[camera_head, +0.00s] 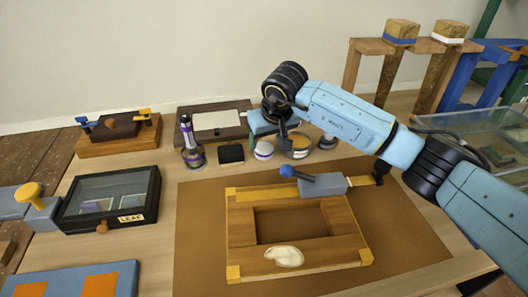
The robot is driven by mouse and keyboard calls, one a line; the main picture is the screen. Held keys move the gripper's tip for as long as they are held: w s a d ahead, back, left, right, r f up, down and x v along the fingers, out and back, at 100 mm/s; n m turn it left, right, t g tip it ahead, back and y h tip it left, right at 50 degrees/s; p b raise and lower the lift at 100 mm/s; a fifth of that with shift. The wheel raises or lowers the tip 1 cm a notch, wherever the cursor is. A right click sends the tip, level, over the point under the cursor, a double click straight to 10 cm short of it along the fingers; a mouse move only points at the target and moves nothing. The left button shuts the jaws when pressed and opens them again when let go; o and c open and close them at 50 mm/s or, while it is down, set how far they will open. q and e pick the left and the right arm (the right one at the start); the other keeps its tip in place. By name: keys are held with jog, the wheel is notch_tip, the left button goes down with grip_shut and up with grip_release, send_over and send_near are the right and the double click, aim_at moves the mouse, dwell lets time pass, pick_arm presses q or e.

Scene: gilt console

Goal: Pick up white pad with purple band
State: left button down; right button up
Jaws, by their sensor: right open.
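The white pad with purple band (264,150) is a small round piece standing on the table behind the wooden frame. My right gripper (284,136) hangs down from my blue arm just right of the pad and appears apart from it. The gripper is small and dark here, partly merging with the things behind it; it is open, with nothing seen held. My left gripper is not in view.
An amber-and-white round container (299,147) stands right of the pad, and a black block (231,154) and a dark bottle (191,143) stand left. The wooden frame (348,235) lies in front on a brown mat (200,235). A glass-topped box (142,183) is at left.

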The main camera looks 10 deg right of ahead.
aim_at(265, 147)
jog(key=x, duration=0.4)
jog(key=shift+f+b, duration=0.1)
jog(key=shift+b, duration=0.25)
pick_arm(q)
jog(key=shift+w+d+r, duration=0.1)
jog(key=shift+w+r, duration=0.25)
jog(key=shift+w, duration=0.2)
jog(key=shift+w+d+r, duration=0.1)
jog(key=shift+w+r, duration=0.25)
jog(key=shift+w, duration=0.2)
pick_arm(e)
jog(key=c, duration=0.7)
jog(key=shift+c, duration=0.2)
